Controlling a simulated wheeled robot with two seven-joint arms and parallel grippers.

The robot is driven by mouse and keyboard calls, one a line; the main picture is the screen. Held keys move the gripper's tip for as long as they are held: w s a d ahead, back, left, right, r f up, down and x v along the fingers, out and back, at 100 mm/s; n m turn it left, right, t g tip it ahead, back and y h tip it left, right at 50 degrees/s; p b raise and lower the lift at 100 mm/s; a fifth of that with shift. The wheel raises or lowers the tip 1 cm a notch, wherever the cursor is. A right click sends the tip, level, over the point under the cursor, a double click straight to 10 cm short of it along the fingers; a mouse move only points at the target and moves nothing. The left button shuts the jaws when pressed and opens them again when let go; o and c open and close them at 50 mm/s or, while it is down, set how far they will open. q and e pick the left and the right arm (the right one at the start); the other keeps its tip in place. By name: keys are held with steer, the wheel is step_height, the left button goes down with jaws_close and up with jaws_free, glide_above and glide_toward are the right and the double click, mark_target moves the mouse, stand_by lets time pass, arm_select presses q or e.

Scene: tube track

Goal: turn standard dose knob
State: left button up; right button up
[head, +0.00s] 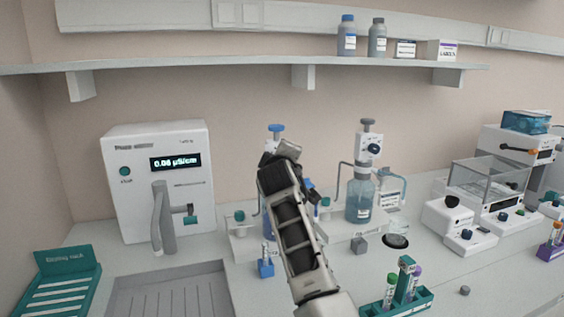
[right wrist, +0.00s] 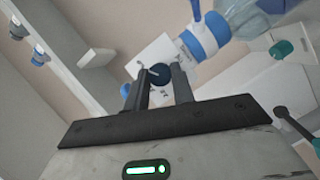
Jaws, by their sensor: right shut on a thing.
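My right gripper (right wrist: 161,82) is shut on a small dark blue knob (right wrist: 159,72), with one finger on each side of it. The knob sits on a white dispenser head (right wrist: 154,50) above a clear bottle with a blue collar (right wrist: 198,42). In the head view my right gripper (head: 284,158) is at the left dispenser, whose blue top (head: 275,128) shows just above it. My arm hides that knob and most of that dispenser in the head view. My left gripper is in neither view.
A second dispenser with a grey top (head: 367,124), its own dark knob (head: 374,149) and a blue bottle (head: 359,200) stands to the right. A white conductivity unit (head: 135,190) stands left. A tube rack (head: 420,300) is at the front right. A shelf (head: 225,63) runs above.

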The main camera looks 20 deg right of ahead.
steer(key=o, duration=1)
steer(key=b+v, duration=0.3)
steer(key=v, duration=1.3)
steer(key=shift+f, duration=0.1)
